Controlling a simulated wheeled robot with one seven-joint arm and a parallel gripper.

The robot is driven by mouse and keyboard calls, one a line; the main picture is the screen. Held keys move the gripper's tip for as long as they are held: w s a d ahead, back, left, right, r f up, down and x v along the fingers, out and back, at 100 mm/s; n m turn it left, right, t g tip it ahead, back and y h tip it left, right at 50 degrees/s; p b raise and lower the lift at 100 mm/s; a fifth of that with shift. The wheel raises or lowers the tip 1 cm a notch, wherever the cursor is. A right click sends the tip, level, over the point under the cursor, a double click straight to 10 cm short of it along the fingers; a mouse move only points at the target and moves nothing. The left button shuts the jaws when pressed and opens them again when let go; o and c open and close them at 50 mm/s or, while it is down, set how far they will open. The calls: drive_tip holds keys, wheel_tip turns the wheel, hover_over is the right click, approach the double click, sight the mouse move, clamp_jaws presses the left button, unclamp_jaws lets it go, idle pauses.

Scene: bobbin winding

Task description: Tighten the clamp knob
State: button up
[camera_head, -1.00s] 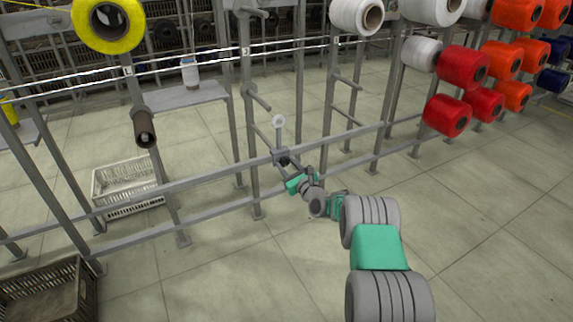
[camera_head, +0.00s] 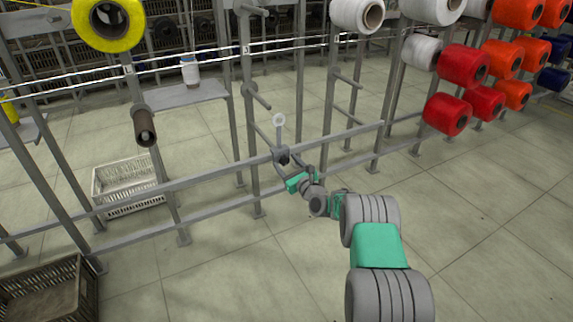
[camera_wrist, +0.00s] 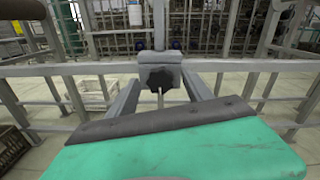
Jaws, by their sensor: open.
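The clamp knob (camera_wrist: 160,79) is a dark lobed knob on a grey clamp block (camera_wrist: 160,57) fixed to the horizontal rail. In the head view the knob (camera_head: 283,157) is a small dark shape on the rail below an upright post with a white ring on top. My gripper (camera_head: 296,168) is at the end of my green and grey arm, in front of the knob. In the wrist view its two grey fingers (camera_wrist: 160,97) are spread apart, one on each side below the knob. The fingers hold nothing. Whether they touch the knob or block cannot be told.
The grey rail (camera_head: 220,177) runs across the rack, with upright posts and pegs around the clamp. Red spools (camera_head: 447,115) hang at the right and a yellow spool (camera_head: 107,22) at upper left. Crates (camera_head: 128,186) stand on the floor at left. Floor in front is clear.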

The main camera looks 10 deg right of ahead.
drive_tip(key=p+v, duration=0.1)
drive_tip(key=v, duration=0.6)
drive_tip(key=shift+s+p, duration=0.35)
drive_tip(key=shift+p, duration=0.05)
drive_tip(key=shift+d+r, duration=0.1)
drive_tip(key=shift+r, duration=0.05)
